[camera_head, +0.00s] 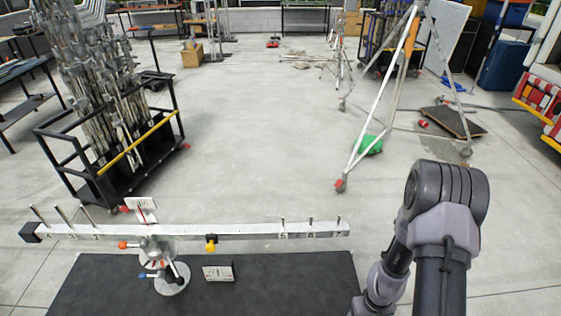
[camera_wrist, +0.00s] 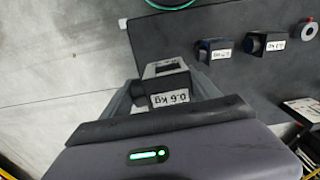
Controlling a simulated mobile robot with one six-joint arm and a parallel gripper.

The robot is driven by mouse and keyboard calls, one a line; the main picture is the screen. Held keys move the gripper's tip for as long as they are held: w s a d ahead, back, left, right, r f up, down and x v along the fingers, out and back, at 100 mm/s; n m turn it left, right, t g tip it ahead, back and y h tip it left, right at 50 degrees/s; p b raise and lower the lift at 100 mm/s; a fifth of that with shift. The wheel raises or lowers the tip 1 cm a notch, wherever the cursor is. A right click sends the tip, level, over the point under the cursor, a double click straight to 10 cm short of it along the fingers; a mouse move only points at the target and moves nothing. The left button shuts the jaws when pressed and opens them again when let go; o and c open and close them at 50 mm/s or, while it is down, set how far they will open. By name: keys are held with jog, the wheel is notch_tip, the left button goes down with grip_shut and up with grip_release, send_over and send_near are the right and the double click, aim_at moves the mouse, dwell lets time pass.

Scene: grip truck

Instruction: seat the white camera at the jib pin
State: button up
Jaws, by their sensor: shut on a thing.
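In the wrist view, my gripper (camera_wrist: 165,97) is shut on a boxy thing, taken as the white camera (camera_wrist: 165,68). It has a pale frame at its far end and a dark near side with a label reading 0.6 kg. The fingers lie on either side of it. In the head view, the white jib beam (camera_head: 190,231) lies across a stand with a round base (camera_head: 172,279). Several upright pins stand on the beam at both ends, such as the right pin (camera_head: 311,224). My gripper and the camera do not show in the head view.
A dark mat (camera_head: 110,285) lies under the jib. A small labelled plate (camera_head: 218,272) stands on it. A loaded cart (camera_head: 110,150) stands left; the floor beyond is open.

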notch_tip(320, 180, down, 16)
jog(key=b, duration=1.4)
jog(key=shift+r, duration=0.25)
notch_tip(320, 180, up, 18)
jog(key=p, duration=1.7)
jog(key=shift+f, duration=0.35)
jog(key=shift+f, duration=0.1)
